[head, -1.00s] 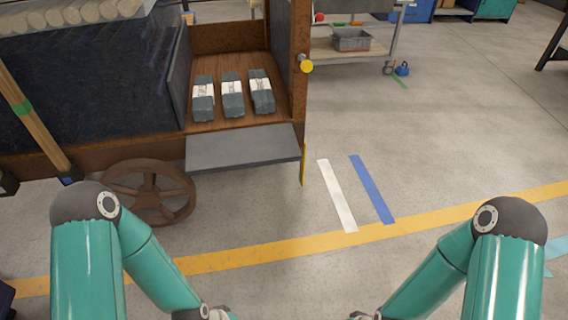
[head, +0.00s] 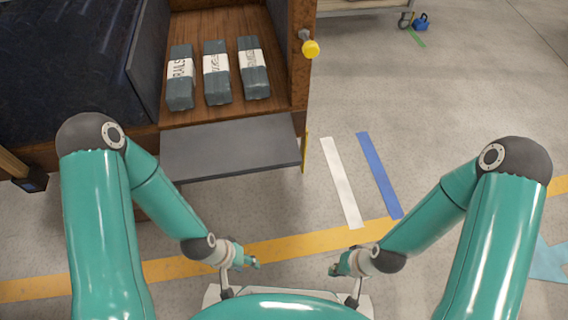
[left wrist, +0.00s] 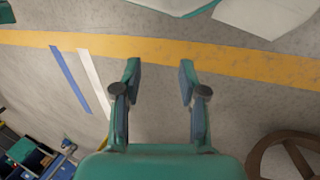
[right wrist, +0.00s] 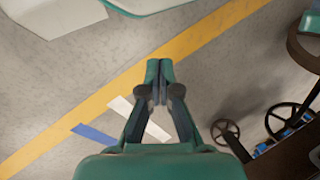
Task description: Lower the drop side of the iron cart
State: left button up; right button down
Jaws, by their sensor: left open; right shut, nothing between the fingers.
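The brown cart (head: 299,95) stands at the upper left in the head view. A flat dark grey panel (head: 230,149) juts out at the near edge of its open bay; I cannot tell how it is fastened. A yellow knob (head: 311,48) sits on the cart's right corner post. My left gripper (head: 256,263) is open and empty, low in front of my body and apart from the cart. Its spread fingers show in the left wrist view (left wrist: 158,72). My right gripper (head: 334,270) is shut and empty; its fingertips meet in the right wrist view (right wrist: 159,70).
Several grey wrapped blocks (head: 217,73) lie on the cart's wooden floor. A rusty wheel (left wrist: 283,155) shows in the left wrist view. White (head: 342,180) and blue (head: 379,174) strips mark clear floor right of the cart. A blue object (head: 421,22) lies farther back.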

pick_arm(q)
jog(key=shift+w+d, duration=0.2)
jog(key=shift+w, duration=0.15)
jog(key=shift+o, duration=0.3)
